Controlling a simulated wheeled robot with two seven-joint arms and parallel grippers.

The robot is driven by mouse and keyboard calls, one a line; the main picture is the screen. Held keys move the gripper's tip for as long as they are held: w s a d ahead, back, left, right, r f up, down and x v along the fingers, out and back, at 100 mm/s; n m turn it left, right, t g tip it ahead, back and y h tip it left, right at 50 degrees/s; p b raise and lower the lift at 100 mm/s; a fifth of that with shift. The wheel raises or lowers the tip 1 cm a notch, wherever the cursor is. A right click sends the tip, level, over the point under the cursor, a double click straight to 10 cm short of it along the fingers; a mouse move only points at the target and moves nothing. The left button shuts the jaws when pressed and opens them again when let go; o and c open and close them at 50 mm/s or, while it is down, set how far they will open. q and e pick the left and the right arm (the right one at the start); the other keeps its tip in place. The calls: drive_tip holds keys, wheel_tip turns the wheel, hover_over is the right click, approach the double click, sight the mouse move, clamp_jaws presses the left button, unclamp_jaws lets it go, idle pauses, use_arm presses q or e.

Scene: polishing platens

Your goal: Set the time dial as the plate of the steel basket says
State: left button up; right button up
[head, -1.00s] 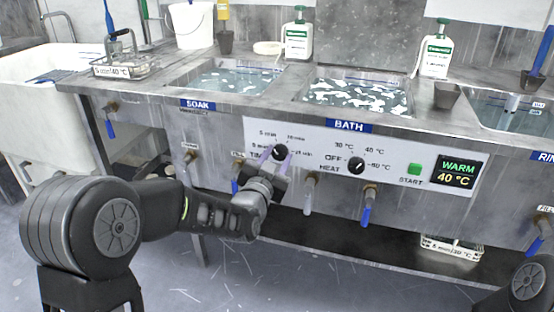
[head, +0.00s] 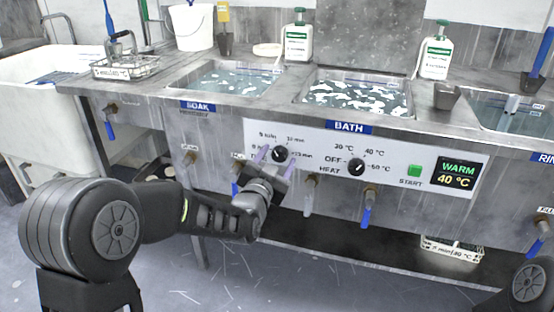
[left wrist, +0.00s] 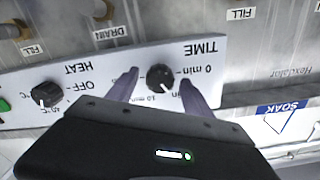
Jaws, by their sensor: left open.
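The time dial (head: 279,153) is a black round knob at the left of the white bath panel. It also shows in the left wrist view (left wrist: 160,77), where the panel appears upside down. My left gripper (head: 275,163) is open just in front of and below the dial. In the left wrist view its two fingers (left wrist: 160,90) stand on either side of the knob, apart from it. I cannot read the dial's setting surely. The steel wire basket (head: 125,65) stands on the counter at the back left. Its plate (head: 125,71) is small, seemingly 5 min/40 °C.
The heat dial (head: 356,167), green start button (head: 414,171) and display (head: 458,173) reading WARM 40 °C lie to the right. Taps with blue levers (head: 367,212) stick out below the panel. Another basket (head: 452,250) with a plate sits on the low shelf.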

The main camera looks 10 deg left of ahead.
use_arm(q)
drive_tip(key=s+p, duration=0.1)
drive_tip(key=s, duration=0.6)
drive_tip(key=shift+s+a, duration=0.25)
drive_tip(key=shift+s, duration=0.15)
